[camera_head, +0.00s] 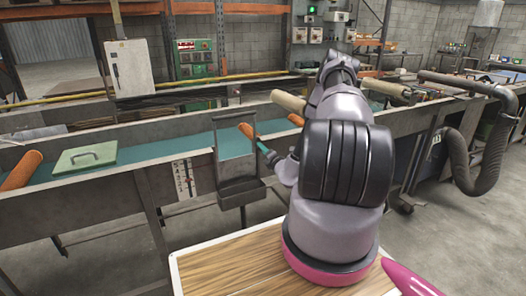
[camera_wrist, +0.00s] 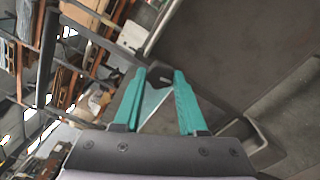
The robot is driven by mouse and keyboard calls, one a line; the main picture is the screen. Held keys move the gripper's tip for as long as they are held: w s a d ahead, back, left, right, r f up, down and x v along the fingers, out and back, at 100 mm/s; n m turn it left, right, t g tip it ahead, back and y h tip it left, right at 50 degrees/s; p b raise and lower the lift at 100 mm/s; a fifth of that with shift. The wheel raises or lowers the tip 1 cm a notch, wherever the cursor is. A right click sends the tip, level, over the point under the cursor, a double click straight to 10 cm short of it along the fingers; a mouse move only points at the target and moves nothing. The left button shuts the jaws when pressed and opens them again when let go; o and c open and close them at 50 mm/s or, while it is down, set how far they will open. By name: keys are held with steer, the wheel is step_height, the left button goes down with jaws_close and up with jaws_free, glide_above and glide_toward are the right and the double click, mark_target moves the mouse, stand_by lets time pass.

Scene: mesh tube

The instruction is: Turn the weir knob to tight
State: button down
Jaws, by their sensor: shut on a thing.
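The weir knob (camera_wrist: 159,78) is a small dark piece between my fingertips in the wrist view. My gripper (camera_wrist: 160,80) has two teal fingers, shut on the knob from both sides. In the head view my gripper (camera_head: 260,144) reaches left to the right side of an upright grey metal frame (camera_head: 222,146) at the channel's near wall. I cannot make out the knob there. A white plate with red and dark marks (camera_head: 185,180) is on the near wall, left of the frame; I cannot read its marks.
A long metal channel with a green bed (camera_head: 130,165) crosses the view. A green lid (camera_head: 85,158) and orange rollers (camera_head: 22,170) lie along it. A ribbed hose (camera_head: 490,150) hangs at the right. The floor in front of the channel's left part is clear.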

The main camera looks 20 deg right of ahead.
steer(key=shift+s+f+m, duration=0.1)
steer(key=shift+m, duration=1.1)
steer(key=shift+c, duration=2.3)
jaws_free()
steer(key=s, duration=1)
steer(key=shift+s+d, duration=0.2)
steer(key=shift+s, duration=0.15)
